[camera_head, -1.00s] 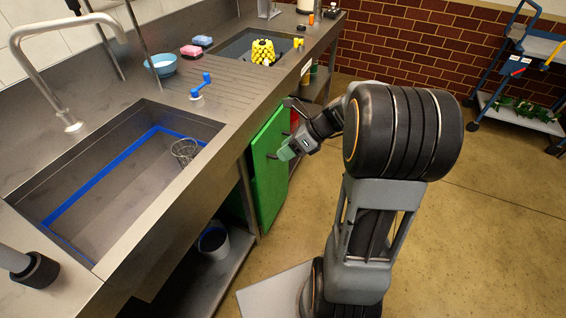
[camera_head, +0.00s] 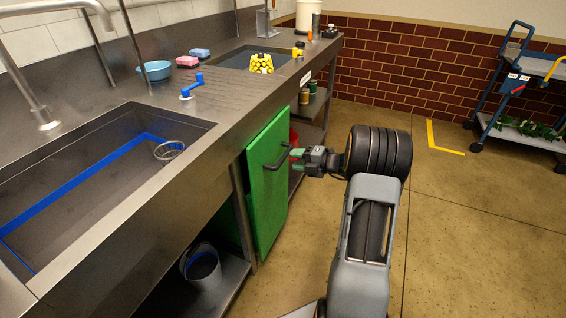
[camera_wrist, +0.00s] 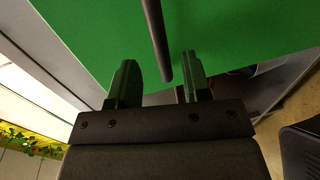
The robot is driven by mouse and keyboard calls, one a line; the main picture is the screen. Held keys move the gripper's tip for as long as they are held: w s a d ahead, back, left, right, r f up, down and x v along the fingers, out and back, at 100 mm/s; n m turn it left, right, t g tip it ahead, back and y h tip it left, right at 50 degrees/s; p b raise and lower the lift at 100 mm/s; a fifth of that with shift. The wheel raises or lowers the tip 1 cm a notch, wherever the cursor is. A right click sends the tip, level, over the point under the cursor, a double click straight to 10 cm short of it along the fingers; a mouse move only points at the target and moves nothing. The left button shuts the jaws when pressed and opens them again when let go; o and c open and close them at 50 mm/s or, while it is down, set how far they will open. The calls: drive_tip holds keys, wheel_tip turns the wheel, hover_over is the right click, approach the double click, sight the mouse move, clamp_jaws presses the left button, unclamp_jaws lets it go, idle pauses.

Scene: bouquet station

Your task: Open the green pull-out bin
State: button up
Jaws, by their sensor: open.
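The green pull-out bin front (camera_head: 265,205) stands upright below the steel counter, with a dark bar handle (camera_head: 277,161) near its top. My gripper (camera_head: 295,160) is at the handle's right end, fingers pointing left towards the panel. In the wrist view the green panel (camera_wrist: 240,30) fills the upper part, and the handle bar (camera_wrist: 155,35) ends in the gap between the spread fingers of my gripper (camera_wrist: 159,82). The gripper is open and not clamped on the bar. Whether a finger touches the bar cannot be told. The bin's inside is hidden.
The counter with its sink (camera_head: 90,190) runs along the left. A grey bucket (camera_head: 201,265) stands on the lower shelf, left of the panel. A red object (camera_head: 294,136) shows behind the panel. The floor to the right is clear up to a blue trolley (camera_head: 520,135).

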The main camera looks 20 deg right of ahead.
sight(285, 158)
drive_tip(key=shift+b+x, duration=0.7)
drive_tip(key=shift+x, duration=2.15)
clamp_jaws()
